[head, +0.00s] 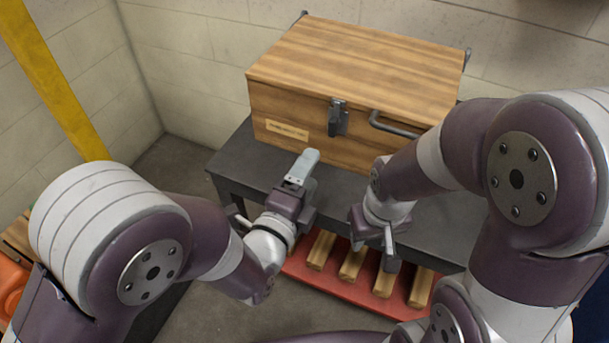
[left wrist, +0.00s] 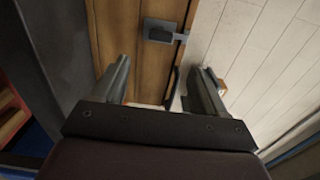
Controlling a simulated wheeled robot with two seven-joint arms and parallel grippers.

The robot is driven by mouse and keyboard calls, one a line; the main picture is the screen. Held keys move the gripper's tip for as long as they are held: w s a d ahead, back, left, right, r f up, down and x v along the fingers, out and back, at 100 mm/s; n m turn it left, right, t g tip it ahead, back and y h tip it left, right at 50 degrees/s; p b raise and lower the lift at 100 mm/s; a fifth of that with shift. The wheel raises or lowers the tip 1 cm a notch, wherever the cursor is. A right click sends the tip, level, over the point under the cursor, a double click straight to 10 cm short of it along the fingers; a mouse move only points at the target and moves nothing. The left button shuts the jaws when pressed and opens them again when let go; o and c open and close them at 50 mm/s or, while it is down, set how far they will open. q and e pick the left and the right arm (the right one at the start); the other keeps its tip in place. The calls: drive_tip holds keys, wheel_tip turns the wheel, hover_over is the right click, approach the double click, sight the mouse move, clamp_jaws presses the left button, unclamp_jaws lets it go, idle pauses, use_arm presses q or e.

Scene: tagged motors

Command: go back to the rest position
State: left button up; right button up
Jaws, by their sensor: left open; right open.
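My left gripper (head: 302,167) is in front of the wooden chest, above the front edge of the dark table. In the left wrist view its two fingers stand apart (left wrist: 166,68), with nothing held between them. My right gripper (head: 375,252) hangs lower and to the right, near the table's front edge and above the red pallet in the picture. Its fingers point down and look apart and empty. Both arms are bent and reach forward from the lower corners of the head view.
The wooden chest (head: 345,75), lid down, with a dark latch (head: 338,117) and handle, stands on the dark table (head: 232,162). A red pallet with wooden slats (head: 322,250) lies low beneath. A yellow post (head: 55,80) stands left. An orange object (head: 10,285) is at far left.

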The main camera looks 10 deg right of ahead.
use_arm(q)
drive_tip(key=shift+s+a, duration=0.35)
drive_tip(key=shift+s, duration=0.15)
drive_tip(key=s+a+f+n+g+y, duration=0.3)
drive_tip(key=a+f+n+g, duration=0.1)
drive_tip(key=f+n+g, duration=0.15)
drive_tip(key=s+a+f+n+g+y, duration=0.2)
drive_tip(key=a+f+n+g+y, duration=0.15)
drive_tip(key=f+n, duration=0.35)
drive_tip(key=s+a+r+n+g+y, duration=0.1)
drive_tip(key=s+a+n+g+y, duration=0.3)
drive_tip(key=a+n, duration=0.65)
drive_tip(key=w+a+r+n, duration=0.1)
drive_tip(key=a+r+n, duration=0.15)
drive_tip(key=a, duration=0.45)
wheel_tip(320, 180, up, 22)
drive_tip(key=p, duration=2.1)
drive_tip(key=shift+a+f+m+g+p, duration=0.15)
drive_tip(key=shift+a+m+g+p, duration=0.05)
drive_tip(key=shift+m+g+p, duration=0.15)
drive_tip(key=shift+w+h, duration=0.1)
drive_tip(key=shift+h, duration=0.15)
